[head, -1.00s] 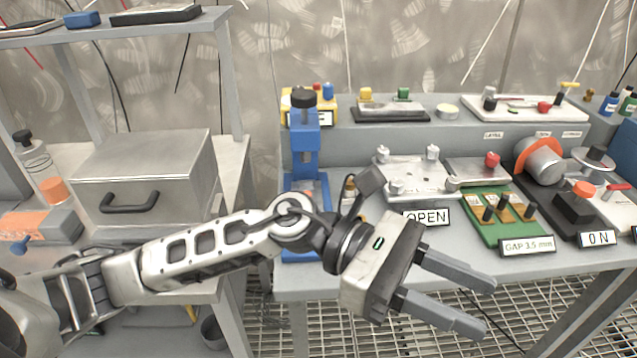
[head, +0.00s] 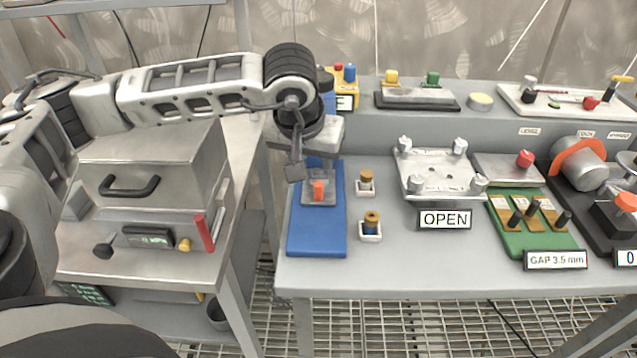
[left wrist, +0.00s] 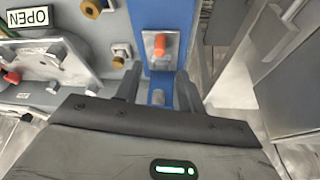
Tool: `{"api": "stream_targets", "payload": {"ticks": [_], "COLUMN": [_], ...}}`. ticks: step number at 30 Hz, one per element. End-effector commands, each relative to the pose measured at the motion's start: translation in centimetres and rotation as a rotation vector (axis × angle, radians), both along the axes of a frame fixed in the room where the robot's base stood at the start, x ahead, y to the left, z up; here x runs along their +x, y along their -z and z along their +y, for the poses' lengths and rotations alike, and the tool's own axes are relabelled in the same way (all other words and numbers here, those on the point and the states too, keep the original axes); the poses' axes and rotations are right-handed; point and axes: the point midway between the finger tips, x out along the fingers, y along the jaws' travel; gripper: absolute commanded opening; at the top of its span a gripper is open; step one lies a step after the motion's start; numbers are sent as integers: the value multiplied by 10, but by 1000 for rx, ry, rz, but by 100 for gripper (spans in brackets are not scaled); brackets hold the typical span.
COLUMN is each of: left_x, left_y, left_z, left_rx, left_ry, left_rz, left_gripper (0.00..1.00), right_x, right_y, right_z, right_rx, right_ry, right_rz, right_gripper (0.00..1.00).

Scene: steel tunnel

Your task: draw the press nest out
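The blue press (head: 317,230) stands at the bench's left end. Its nest (head: 319,188) is a small grey plate with an orange piece on it, lying on the blue base. The nest also shows in the left wrist view (left wrist: 161,50). My left gripper (left wrist: 160,82) is open, its two fingers apart and pointing towards the press. I cannot tell whether the fingers touch the press. My right gripper is not in view.
Two small brass-topped pieces (head: 371,226) in white holders stand just right of the press. A steel plate with knobs (head: 438,172) and an OPEN sign (head: 445,219) lie further right. A metal box (head: 150,165) stands on the left table, across a gap.

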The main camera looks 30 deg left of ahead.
Motion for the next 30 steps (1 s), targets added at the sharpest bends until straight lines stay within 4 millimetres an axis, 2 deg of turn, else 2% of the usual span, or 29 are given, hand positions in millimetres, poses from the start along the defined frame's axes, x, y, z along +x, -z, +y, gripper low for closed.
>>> {"api": "stream_targets", "payload": {"ticks": [6, 12, 18, 26, 27, 30], "left_x": [17, 29, 34, 35, 35, 35], "left_y": [45, 74, 87, 88, 88, 88], "left_z": [5, 8, 9, 10, 10, 10], "left_rx": [0, -2, -2, -2, -2, -2], "left_ry": [1, -1, 1, 1, 1, 1], "left_rz": [3, 2, 0, -1, -1, -1], "left_gripper": [39, 39, 39, 39, 37, 9], "right_x": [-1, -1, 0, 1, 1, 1], "right_y": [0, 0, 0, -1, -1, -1], "right_z": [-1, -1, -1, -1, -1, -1], "right_rx": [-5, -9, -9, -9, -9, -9], "right_ry": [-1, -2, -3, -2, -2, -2], "right_rz": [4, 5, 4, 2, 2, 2], "right_gripper": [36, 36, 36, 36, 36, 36]}}
